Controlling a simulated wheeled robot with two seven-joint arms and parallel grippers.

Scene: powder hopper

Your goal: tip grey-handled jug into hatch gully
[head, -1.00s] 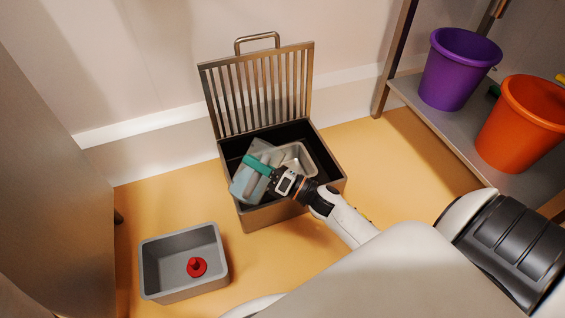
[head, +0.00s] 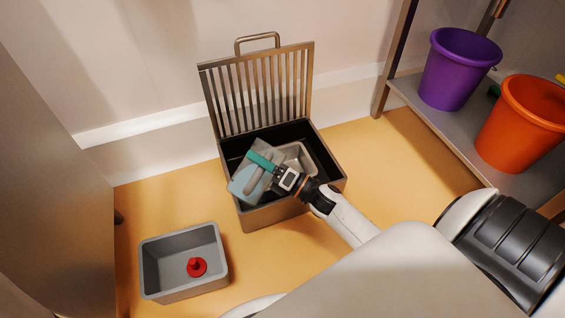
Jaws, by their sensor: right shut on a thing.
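The hatch gully (head: 277,211) is a dark box on the floor with its slatted grate lid (head: 262,92) standing open at the back. A silver metal basin (head: 300,156) shows inside it. The pale blue-grey jug (head: 243,184) is held tilted over the left part of the opening. Its grey handle (head: 262,176) is partly hidden by my gripper. My right gripper (head: 272,168), with a teal strip at its fingers, is shut on the jug, coming from the lower right. Whether anything is in the jug or pouring out cannot be told. My left gripper is not in view.
A grey open bin (head: 183,288) with a red knobbed object (head: 197,267) inside stands at the lower left. A shelf (head: 452,132) on the right holds a purple bucket (head: 460,70) and an orange bucket (head: 519,128). A grey cabinet side (head: 50,190) borders the left. Floor between is clear.

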